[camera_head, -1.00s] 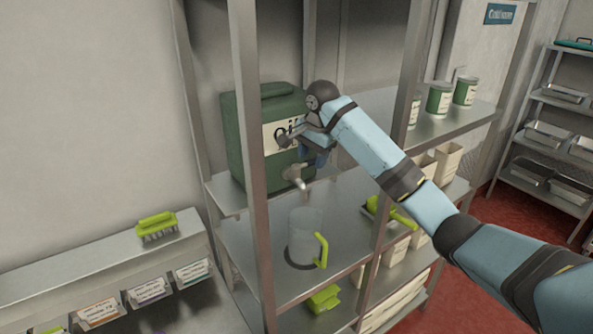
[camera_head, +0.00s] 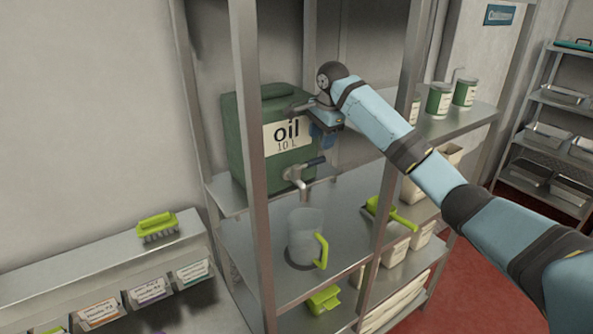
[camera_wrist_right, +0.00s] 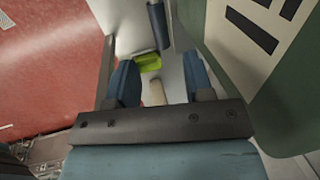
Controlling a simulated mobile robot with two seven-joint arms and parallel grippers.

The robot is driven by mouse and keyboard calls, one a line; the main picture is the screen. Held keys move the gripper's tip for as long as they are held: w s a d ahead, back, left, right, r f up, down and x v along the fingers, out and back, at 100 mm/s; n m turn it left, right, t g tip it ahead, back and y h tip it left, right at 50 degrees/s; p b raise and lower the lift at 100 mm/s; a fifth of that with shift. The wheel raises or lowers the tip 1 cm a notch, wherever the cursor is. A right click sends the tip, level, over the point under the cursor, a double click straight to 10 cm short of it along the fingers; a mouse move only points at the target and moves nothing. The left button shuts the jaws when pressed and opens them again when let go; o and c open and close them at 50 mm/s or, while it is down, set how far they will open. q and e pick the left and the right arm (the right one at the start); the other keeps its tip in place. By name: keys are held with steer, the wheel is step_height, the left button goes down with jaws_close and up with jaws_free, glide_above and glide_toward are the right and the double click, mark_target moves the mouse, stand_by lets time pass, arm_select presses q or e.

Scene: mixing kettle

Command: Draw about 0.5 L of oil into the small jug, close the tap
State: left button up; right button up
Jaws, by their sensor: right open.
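The green oil canister (camera_head: 243,140), labelled "oil 10 L", stands on the upper shelf. Its metal tap (camera_head: 297,175) sticks out at the lower front. The tap's dark lever (camera_head: 316,162) points to the right; in the right wrist view the dark lever (camera_wrist_right: 158,25) lies beyond the fingertips. The small clear jug (camera_head: 304,238) with a lime-green handle stands upright on the shelf below, under the spout. Its fill level cannot be told. My right gripper (camera_head: 318,128) is open and empty, above the lever and apart from it; its blue fingers show in the wrist view (camera_wrist_right: 160,82). My left gripper is not in view.
A metal shelf post (camera_head: 249,150) stands in front of the canister. A lime-green scoop (camera_head: 391,214) lies right of the jug. Green-labelled cans (camera_head: 439,100) stand on the upper shelf at right. A green brush (camera_head: 157,226) lies on the ledge at left.

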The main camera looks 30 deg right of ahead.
mark_target(317, 159)
steer(key=shift+w+a+f, duration=0.1)
steer(key=shift+w+f, duration=0.15)
steer(key=shift+f, duration=0.9)
steer(key=shift+w+d+f, duration=0.1)
steer(key=shift+w+f, duration=0.1)
steer(key=shift+f, duration=1)
steer(key=shift+w+a+f, duration=0.1)
steer(key=shift+w+f, duration=0.15)
steer(key=shift+f, duration=0.9)
steer(key=shift+c, duration=0.2)
jaws_close()
